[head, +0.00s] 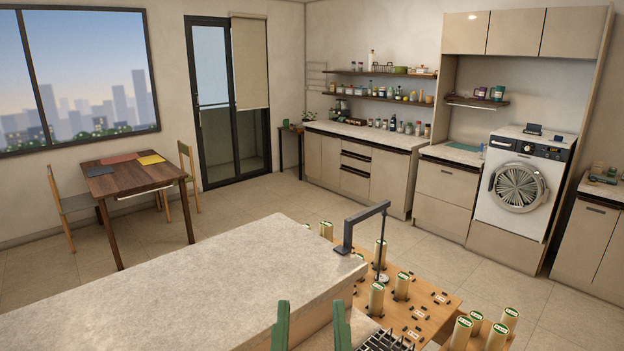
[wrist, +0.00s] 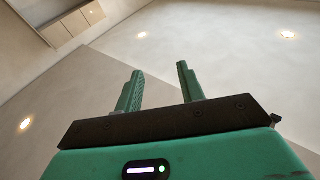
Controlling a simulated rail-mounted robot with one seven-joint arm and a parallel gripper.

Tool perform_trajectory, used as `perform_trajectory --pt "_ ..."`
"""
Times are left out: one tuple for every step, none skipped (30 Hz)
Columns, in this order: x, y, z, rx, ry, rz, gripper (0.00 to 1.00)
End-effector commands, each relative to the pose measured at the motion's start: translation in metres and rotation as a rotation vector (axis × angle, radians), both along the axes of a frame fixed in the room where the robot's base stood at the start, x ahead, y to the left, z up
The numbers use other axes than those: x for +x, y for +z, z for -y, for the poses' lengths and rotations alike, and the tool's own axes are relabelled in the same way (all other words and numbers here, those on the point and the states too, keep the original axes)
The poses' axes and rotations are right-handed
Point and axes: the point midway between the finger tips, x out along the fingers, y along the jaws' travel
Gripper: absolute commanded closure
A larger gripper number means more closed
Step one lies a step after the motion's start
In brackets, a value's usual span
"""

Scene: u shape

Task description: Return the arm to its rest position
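My gripper (head: 311,325) shows at the bottom of the head view as two green fingers pointing up, spread apart with nothing between them. In the wrist view my gripper (wrist: 160,90) has the same two green fingers apart and empty. Behind the fingers, the wrist view shows only wall, ceiling with lights and a cabinet (wrist: 72,24) at the upper left. The rest of my arm is out of view below the head frame.
A pale stone counter (head: 200,280) lies just beyond the fingers. To its right, a wooden board (head: 425,300) holds several upright cylinders with green-edged tops, and a dark bracket (head: 362,222) rises at the counter's corner. A dining table (head: 133,180) and washing machine (head: 517,185) stand farther off.

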Motion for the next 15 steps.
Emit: perform_trajectory --pt "-0.012 0.023 0.0 -0.001 0.0 0.074 0.61" --pt "-0.02 0.036 0.0 -0.001 0.0 0.12 0.61" --pt "-0.032 0.055 0.0 -0.001 -0.001 0.187 0.61" --pt "-0.042 0.07 0.0 -0.001 0.0 0.24 0.61" --pt "-0.054 0.085 0.0 -0.002 0.0 0.298 0.61" --pt "-0.072 0.105 -0.001 -0.002 0.0 0.379 0.61" --pt "-0.07 0.137 -0.001 0.0 0.001 0.372 0.61" --pt "-0.068 0.158 -0.001 0.001 0.003 0.365 0.61" --pt "-0.068 0.18 -0.001 0.004 0.005 0.361 0.61" --pt "-0.068 0.196 -0.001 0.007 0.006 0.36 0.61" --pt "-0.067 0.21 -0.002 0.008 0.008 0.359 0.61" --pt "-0.067 0.228 -0.002 0.011 0.009 0.358 0.61" --pt "-0.067 0.239 -0.002 0.013 0.011 0.357 0.61" --pt "-0.067 0.249 -0.002 0.014 0.012 0.356 0.61" --pt "-0.067 0.26 -0.002 0.016 0.014 0.355 0.61"
